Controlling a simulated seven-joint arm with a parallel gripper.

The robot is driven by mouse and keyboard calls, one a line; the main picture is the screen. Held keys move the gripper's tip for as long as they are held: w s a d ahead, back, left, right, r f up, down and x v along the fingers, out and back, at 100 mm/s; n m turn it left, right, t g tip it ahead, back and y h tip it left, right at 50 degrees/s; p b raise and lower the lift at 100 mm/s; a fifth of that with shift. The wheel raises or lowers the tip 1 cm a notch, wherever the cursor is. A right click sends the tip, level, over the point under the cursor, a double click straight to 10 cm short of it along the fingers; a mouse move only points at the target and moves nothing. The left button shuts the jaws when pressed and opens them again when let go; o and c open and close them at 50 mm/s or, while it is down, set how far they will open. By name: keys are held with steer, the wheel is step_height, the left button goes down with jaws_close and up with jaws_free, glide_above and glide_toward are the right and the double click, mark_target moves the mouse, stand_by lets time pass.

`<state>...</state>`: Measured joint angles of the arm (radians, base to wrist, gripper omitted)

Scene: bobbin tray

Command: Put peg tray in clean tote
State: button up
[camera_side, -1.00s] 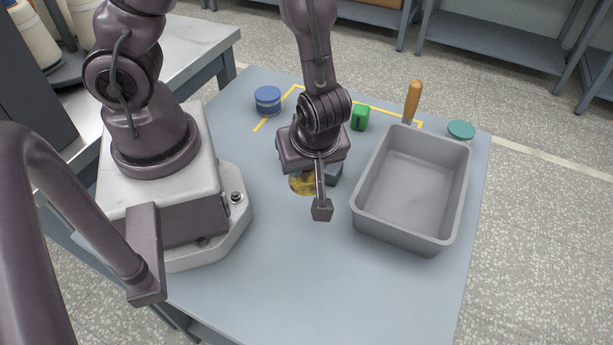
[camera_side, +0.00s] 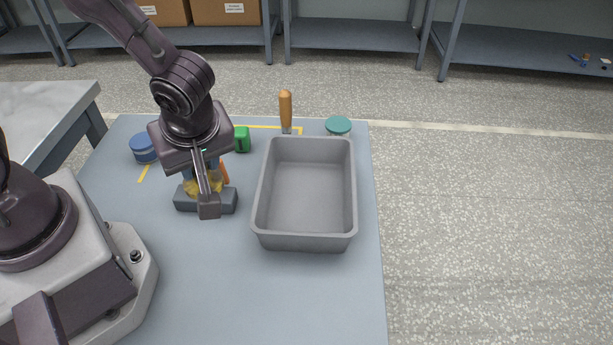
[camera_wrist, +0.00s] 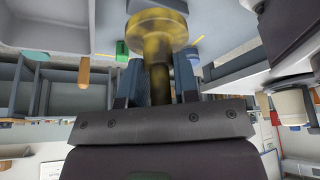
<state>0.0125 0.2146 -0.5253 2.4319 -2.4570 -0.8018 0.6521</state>
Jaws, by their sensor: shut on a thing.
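The peg tray appears to be the low dark grey block (camera_side: 188,203) on the table, left of the tote, partly hidden by my gripper. My gripper (camera_side: 203,177) is above it in the side view, its blue fingers pointing down. In the wrist view my gripper (camera_wrist: 158,80) is shut on the stem of a mottled yellow, brass-like flanged piece (camera_wrist: 157,33). That yellow piece also shows in the side view (camera_side: 194,186), over the block; I cannot tell whether it rests in it. The clean tote seems to be the empty grey open bin (camera_side: 305,197) to the right.
Behind stand a blue round container (camera_side: 144,149), a green block (camera_side: 241,139), an orange-handled tool (camera_side: 286,108) and a teal lid (camera_side: 338,125). A small orange piece (camera_side: 224,172) is beside my fingers. The table front (camera_side: 250,290) is clear.

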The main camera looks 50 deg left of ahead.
steer(key=w+d+m+t+h, duration=0.2)
steer(key=w+m, duration=0.5)
steer(key=w, duration=0.1)
steer(key=w+d+m+t+h, duration=0.2)
steer(key=w+m, duration=0.5)
steer(key=m, duration=0.2)
glide_above(316, 196)
steer(key=s, duration=0.2)
steer(key=shift+s+f, duration=0.2)
steer(key=shift+f, duration=6.8)
steer(key=shift+f, duration=0.1)
steer(key=o, duration=1)
